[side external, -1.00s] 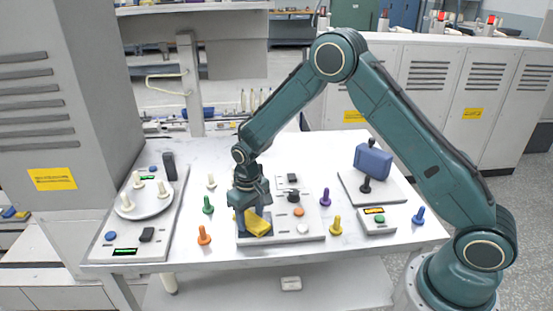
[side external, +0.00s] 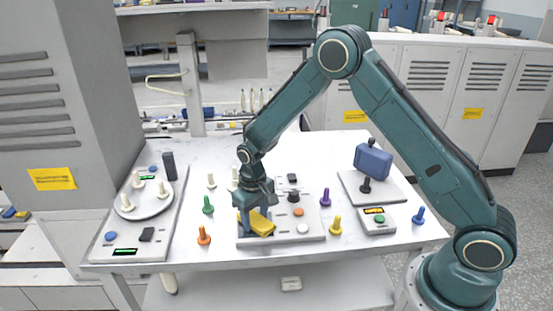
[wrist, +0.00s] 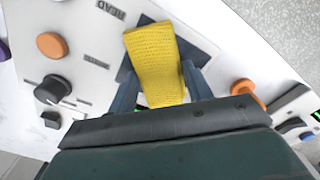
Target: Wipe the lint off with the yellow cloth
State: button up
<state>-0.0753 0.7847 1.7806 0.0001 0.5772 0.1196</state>
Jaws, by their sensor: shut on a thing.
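My gripper (side external: 255,217) is shut on the yellow cloth (side external: 262,225) at the left part of the middle grey panel (side external: 285,238). The cloth also shows in the wrist view (wrist: 155,60), between the two fingers and reaching past them over a dark patch on the panel. It is low over the panel; I cannot tell whether it touches. No lint can be made out; the cloth and gripper hide part of the panel.
The panel carries a black knob (wrist: 52,90), an orange button (wrist: 52,45) and a white button (side external: 303,228). Green (side external: 208,205), orange (side external: 204,235), yellow (side external: 336,225) and purple (side external: 325,197) bobbins stand around it. A round plate (side external: 150,205) holds cream bobbins at left.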

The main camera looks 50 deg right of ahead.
jog(key=shift+w+a, duration=1.3)
jog(key=shift+s+d, duration=2.7)
jog(key=shift+w+r, duration=0.1)
jog(key=shift+r, duration=4)
